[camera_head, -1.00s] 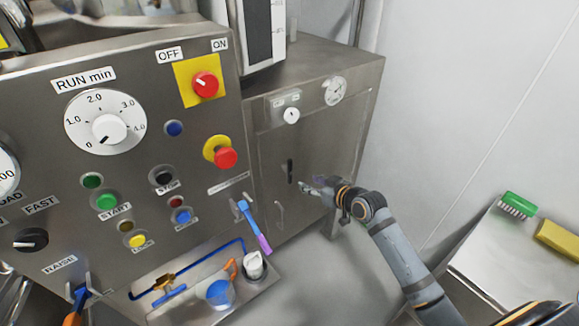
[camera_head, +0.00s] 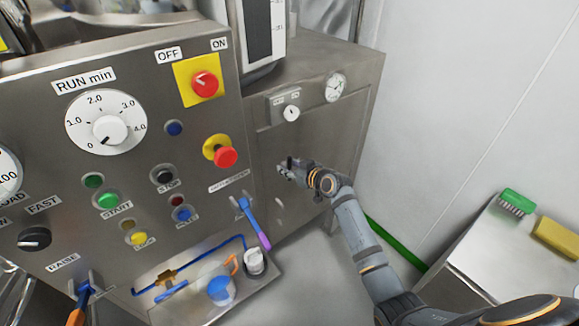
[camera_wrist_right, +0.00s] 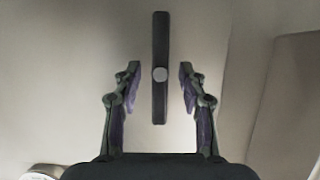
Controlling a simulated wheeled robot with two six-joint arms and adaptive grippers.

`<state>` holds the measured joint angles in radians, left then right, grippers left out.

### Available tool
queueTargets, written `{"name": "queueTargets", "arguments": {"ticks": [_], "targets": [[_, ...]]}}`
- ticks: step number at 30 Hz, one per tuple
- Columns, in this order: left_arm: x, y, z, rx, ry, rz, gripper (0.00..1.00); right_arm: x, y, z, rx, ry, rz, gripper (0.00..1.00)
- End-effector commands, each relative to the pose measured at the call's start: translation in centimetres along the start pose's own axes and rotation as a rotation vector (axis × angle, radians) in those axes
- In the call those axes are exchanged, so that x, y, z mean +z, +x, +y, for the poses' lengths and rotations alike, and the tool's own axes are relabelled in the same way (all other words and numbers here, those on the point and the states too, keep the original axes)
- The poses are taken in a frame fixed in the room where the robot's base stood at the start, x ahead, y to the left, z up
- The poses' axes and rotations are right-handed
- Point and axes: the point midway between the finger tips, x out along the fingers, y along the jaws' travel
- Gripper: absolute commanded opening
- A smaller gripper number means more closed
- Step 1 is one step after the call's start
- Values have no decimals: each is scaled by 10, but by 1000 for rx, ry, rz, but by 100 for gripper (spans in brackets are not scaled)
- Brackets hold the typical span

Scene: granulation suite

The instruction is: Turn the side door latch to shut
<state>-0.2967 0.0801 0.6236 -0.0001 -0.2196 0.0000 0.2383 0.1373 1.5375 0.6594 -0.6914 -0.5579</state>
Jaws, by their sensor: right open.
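The side door latch is a dark upright bar (camera_wrist_right: 160,105) with a pale round pivot in its middle. In the right wrist view it stands between the two fingers of my right gripper (camera_wrist_right: 159,85), with a gap on each side. The fingers are open and empty. In the head view my right gripper (camera_head: 284,168) is at the face of the metal side door (camera_head: 325,145) and mostly covers the latch. How far the fingertips reach around the bar is unclear. My left gripper is not in view.
The control panel (camera_head: 130,190) with knobs and buttons stands left of the door. A blue and purple tool (camera_head: 253,222) hangs low between them. A small switch box (camera_head: 286,106) and a gauge (camera_head: 335,87) sit above the latch.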

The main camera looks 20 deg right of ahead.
Motion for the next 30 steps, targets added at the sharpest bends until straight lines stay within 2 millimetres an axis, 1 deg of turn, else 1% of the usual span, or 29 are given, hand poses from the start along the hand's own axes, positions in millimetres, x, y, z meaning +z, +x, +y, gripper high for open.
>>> {"name": "queueTargets", "arguments": {"ticks": [5, 6, 12, 15, 23, 30], "targets": [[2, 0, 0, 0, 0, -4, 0, 0, 0, 0, 0, 0, 1, 42], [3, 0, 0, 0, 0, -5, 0, 0, 0, 0, 0, 0, 1, 39], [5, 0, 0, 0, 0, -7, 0, 0, 0, 0, 1, 0, 1, 12], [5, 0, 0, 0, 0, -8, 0, 0, 0, 0, 1, 0, 1, 0], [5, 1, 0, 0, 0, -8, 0, 0, 0, 0, -3, 8, 1, 0], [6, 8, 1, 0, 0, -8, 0, 1, 1, 2, -36, 86, 2, 0]]}}
